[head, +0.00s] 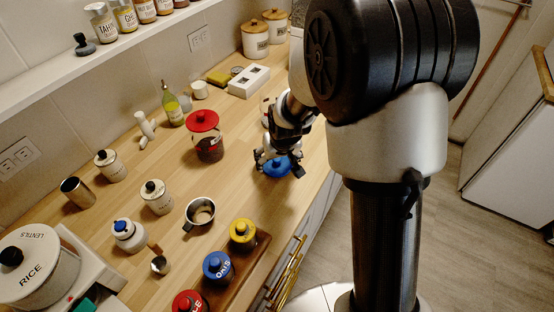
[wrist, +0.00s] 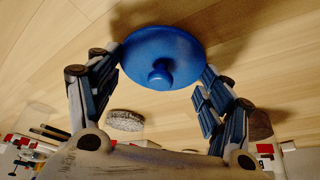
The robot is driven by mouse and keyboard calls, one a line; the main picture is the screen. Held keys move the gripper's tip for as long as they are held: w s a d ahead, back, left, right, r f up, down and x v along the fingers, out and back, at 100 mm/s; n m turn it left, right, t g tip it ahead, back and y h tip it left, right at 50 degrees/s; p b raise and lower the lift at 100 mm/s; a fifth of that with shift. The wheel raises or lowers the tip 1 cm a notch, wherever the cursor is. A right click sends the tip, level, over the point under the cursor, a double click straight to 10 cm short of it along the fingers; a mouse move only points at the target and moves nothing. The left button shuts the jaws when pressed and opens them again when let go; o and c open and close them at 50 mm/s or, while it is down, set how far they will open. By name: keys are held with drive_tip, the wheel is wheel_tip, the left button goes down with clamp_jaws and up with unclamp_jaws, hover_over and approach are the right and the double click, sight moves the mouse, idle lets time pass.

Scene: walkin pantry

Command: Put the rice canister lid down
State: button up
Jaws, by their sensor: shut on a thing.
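My gripper (head: 277,160) is low over the wooden counter, its fingers closed on a round blue lid (head: 278,168). I cannot tell whether the lid touches the counter. No label shows on it. A large white canister marked RICE (head: 42,272) stands at the lower left, with a black-knobbed top marked LENTILS (head: 30,243).
A red-lidded jar (head: 207,148) stands just left of my gripper. Yellow (head: 243,230), blue (head: 217,264) and red (head: 187,301) topped canisters stand on a dark wooden tray (head: 262,240) near the front edge. A metal cup (head: 200,212) is nearby. Bare counter (head: 240,195) lies between.

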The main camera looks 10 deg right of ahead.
drive_tip(key=shift+f, duration=0.1)
drive_tip(key=o, duration=1)
drive_tip(key=s+f+p+v, duration=0.1)
drive_tip(key=s+p+v, duration=0.1)
drive_tip(key=v, duration=0.9)
drive_tip(key=s+f+p+v, duration=0.1)
drive_tip(key=s+p+v, duration=0.1)
drive_tip(key=v, duration=1)
drive_tip(key=s+r, duration=0.1)
drive_tip(key=s, duration=0.4)
drive_tip(key=s+r, duration=0.2)
drive_tip(key=s, duration=0.3)
drive_tip(key=s+r, duration=0.1)
drive_tip(key=s, duration=0.4)
drive_tip(key=shift+d+r, duration=0.1)
drive_tip(key=shift+r, duration=0.1)
